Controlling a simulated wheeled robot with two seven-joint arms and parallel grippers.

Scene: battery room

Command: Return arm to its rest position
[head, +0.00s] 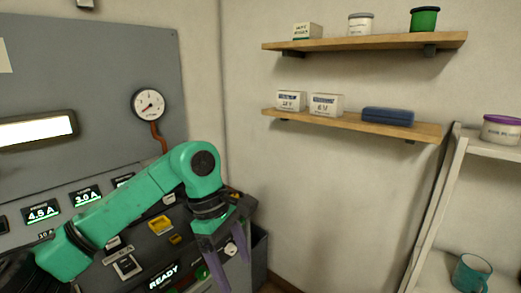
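My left arm (120,215) is green and comes in from the left, reaching across the front of the control panel. Its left gripper (234,274) points down near the panel's right end. The two purple-grey fingers stand apart, and I see nothing held between them. A small pale knob on the panel shows in the gap behind them. My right arm and gripper are not in view.
The grey panel (90,60) carries a dial gauge (148,104), a lit window (38,130) and a READY display (164,275). Two wooden shelves (365,42) hold boxes and jars. A white rack (438,205) with a teal mug (472,274) stands right.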

